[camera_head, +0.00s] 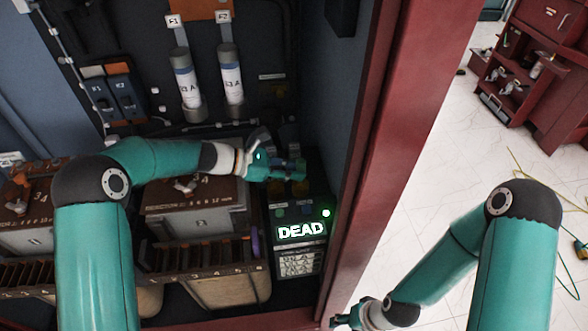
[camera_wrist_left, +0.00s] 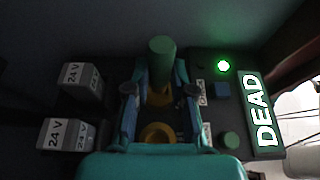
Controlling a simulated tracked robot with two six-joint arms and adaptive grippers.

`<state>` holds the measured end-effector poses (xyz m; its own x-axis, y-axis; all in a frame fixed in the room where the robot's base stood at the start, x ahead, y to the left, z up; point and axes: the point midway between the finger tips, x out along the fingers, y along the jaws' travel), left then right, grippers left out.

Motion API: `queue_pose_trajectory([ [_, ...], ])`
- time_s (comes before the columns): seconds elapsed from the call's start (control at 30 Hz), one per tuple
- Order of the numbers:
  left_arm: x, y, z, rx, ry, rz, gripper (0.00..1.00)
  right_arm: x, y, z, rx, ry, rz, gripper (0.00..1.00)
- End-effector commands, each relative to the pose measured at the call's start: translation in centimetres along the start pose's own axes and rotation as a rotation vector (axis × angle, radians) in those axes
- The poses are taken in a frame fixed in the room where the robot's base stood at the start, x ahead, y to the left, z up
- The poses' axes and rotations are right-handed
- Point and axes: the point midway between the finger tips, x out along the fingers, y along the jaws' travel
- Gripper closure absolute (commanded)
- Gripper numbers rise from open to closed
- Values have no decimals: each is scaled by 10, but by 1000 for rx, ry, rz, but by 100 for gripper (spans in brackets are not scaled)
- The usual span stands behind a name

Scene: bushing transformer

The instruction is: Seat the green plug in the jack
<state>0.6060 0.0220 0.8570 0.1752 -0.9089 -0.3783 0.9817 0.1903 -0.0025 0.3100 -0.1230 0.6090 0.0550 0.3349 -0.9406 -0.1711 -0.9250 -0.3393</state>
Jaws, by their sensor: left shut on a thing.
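My left gripper (camera_head: 290,168) reaches over the dark control box (camera_head: 312,195) inside the cabinet. In the left wrist view the green plug (camera_wrist_left: 161,62), a short cylinder, stands between the fingers of my left gripper (camera_wrist_left: 160,92), which is shut on it. A yellow ring (camera_wrist_left: 157,134), which looks like a jack, shows between the fingers, nearer the camera than the plug. The plug's lower end is hidden, so I cannot tell if it touches a jack. My right gripper (camera_head: 348,318) is low, outside the cabinet edge; its jaws are too small to read.
A lit sign (camera_head: 301,231) reads DEAD, with a green lamp (camera_head: 326,213) above it. Two 24 V blocks (camera_wrist_left: 80,80) stand left in the wrist view. A red cabinet post (camera_head: 375,150) bounds the right side. Two fuse tubes (camera_head: 231,75) stand behind.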

Motion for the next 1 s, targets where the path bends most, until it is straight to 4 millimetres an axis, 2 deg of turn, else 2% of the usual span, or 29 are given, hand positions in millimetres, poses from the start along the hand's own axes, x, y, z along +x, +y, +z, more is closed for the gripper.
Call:
queue_pose_trajectory([
  [1.0,8,0,-19,0,0,0,100,13,5,0,0,0,0,46],
])
